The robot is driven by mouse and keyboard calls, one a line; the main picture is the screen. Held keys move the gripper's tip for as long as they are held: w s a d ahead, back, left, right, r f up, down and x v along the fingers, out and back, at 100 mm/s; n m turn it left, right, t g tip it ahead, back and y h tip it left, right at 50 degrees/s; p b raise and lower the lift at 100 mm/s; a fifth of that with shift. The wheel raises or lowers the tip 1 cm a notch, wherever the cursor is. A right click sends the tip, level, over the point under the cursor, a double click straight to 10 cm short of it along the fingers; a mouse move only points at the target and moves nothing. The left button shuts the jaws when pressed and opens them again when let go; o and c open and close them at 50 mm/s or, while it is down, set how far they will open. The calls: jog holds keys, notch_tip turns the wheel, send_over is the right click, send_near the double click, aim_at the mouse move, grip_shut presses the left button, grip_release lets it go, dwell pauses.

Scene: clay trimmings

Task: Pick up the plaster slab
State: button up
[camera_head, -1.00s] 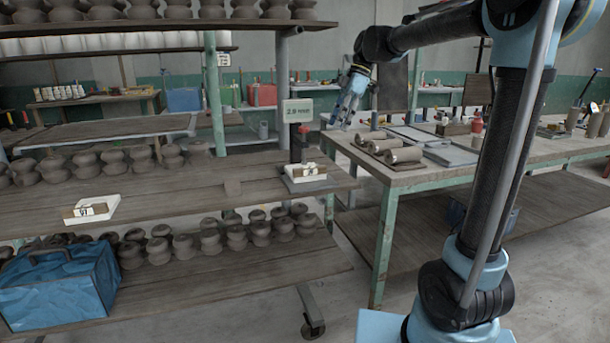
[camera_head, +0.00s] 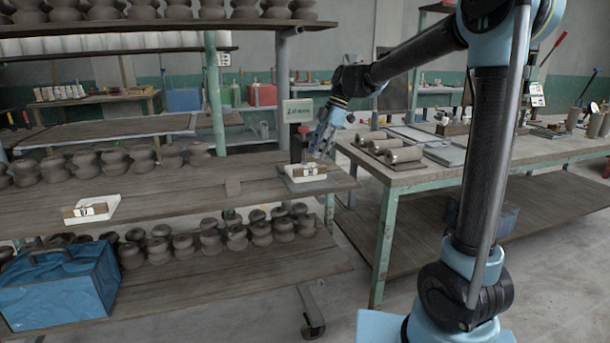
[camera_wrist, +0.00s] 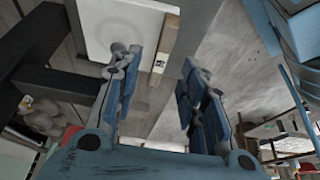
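A white plaster slab (camera_head: 293,178) with a tan wooden strip and a small label lies on a grey board at the right end of the middle shelf. In the wrist view, a white slab (camera_wrist: 100,22) fills the upper left, with the strip (camera_wrist: 168,45) along its edge. A similar white slab (camera_head: 98,211) with a labelled strip lies at the shelf's left front edge. My gripper (camera_head: 319,150) is just above the right-hand slab, pointing down. In the wrist view, its blue fingers (camera_wrist: 162,62) are apart with nothing held between them. Contact with the slab cannot be told.
Dark clay pots (camera_head: 85,163) stand along the back of the shelf (camera_head: 170,190). A post with a sign (camera_head: 297,111) rises close behind my gripper. A workbench (camera_head: 420,175) with clay rolls stands to the right. The shelf between the two slabs is mostly clear.

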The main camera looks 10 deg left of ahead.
aim_at(313, 167)
jog(key=shift+x, duration=2.9)
jog(key=shift+s+d, duration=0.1)
jog(key=shift+d, duration=0.05)
grip_shut()
